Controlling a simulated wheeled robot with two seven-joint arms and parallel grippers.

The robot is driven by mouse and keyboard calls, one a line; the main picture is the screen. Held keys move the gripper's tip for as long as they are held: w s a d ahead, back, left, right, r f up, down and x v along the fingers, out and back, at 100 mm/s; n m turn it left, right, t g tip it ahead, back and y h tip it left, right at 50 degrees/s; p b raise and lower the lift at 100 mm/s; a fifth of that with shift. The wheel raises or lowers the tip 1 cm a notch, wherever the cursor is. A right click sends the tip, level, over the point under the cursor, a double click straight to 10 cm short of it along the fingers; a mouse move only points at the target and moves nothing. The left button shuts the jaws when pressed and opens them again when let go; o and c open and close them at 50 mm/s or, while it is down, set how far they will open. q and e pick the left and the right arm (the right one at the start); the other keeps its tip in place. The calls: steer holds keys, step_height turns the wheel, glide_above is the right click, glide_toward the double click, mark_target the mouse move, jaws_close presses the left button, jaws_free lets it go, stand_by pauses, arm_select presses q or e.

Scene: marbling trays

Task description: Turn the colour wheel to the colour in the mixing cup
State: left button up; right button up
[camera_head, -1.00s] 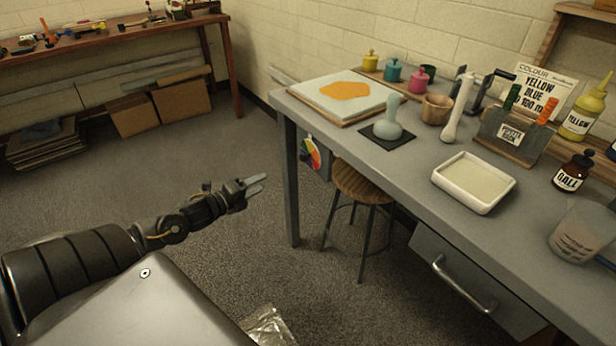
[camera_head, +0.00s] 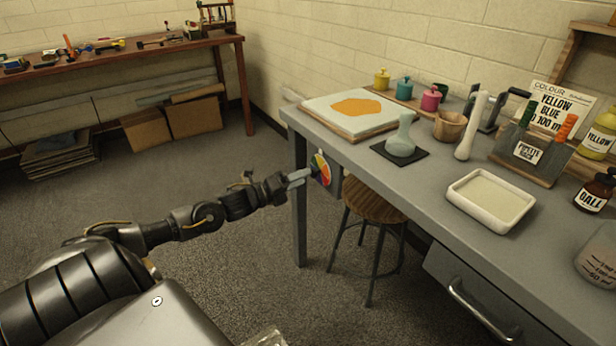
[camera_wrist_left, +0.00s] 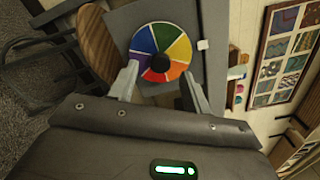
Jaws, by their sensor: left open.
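The colour wheel (camera_head: 321,168) hangs on a grey panel at the left end of the workbench. In the left wrist view the wheel (camera_wrist_left: 175,48) shows purple, blue, green, yellow, orange and red sectors around a black hub. A small white marker (camera_wrist_left: 203,44) sits right of its rim, beside the yellow sector. My left gripper (camera_head: 299,177) is open in front of the wheel; its fingers (camera_wrist_left: 160,86) show below and either side of the wheel's lower part. Contact cannot be told. A translucent marked cup (camera_head: 598,256) is cut by the right edge; its content colour is unclear. My right gripper is not in view.
A stool (camera_head: 374,200) stands under the bench, right of the wheel. The bench (camera_head: 400,190) holds a white tray (camera_head: 490,200), a glass muller (camera_head: 401,140), colour pots and a card reading yellow and blue (camera_head: 556,103).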

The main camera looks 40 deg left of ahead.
mark_target(316, 172)
arm_select(q)
steer(key=shift+x, duration=1.7)
steer(key=c, duration=1)
